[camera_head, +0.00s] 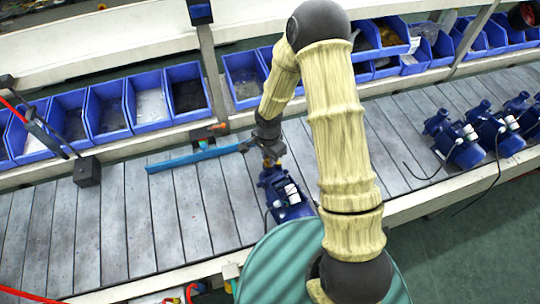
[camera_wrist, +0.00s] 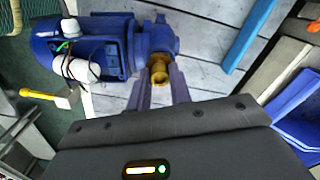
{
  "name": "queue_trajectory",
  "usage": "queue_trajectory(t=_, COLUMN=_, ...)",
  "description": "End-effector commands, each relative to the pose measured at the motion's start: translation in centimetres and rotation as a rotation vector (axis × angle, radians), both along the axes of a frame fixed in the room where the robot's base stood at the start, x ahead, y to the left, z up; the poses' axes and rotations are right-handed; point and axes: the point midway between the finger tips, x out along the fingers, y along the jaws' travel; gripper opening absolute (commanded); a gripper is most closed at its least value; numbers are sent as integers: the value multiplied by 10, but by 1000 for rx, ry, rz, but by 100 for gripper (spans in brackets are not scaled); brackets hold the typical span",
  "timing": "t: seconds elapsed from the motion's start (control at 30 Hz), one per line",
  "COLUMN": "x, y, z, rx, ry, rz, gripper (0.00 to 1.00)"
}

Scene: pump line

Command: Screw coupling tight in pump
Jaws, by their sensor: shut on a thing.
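The blue pump (camera_head: 284,194) stands on the slatted grey line in front of me, and it fills the upper left of the wrist view (camera_wrist: 95,45). The brass-coloured coupling (camera_wrist: 159,67) sits at the end of the pump's blue round housing. My gripper (camera_wrist: 161,85) is shut on the coupling, with one finger on each side of it. In the head view my gripper (camera_head: 270,157) is at the pump's far end, and the coupling is a tiny brass spot there. Whether the coupling is seated fully in the pump is hidden.
A blue bar (camera_head: 195,157) lies on the line left of my gripper. Blue bins (camera_head: 107,108) line the back. Several other blue pumps (camera_head: 458,140) stand at the right. A hammer (camera_wrist: 60,97) shows at the left of the wrist view.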

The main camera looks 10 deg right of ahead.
Motion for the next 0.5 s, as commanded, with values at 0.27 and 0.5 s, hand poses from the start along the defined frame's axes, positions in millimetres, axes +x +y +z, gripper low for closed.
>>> queue_trajectory(t=0.27, x=0, y=0, z=0, rx=0, ry=0, rz=0, gripper=42)
queue_trajectory(t=0.5, x=0, y=1, z=0, rx=0, ry=0, rz=55, gripper=42)
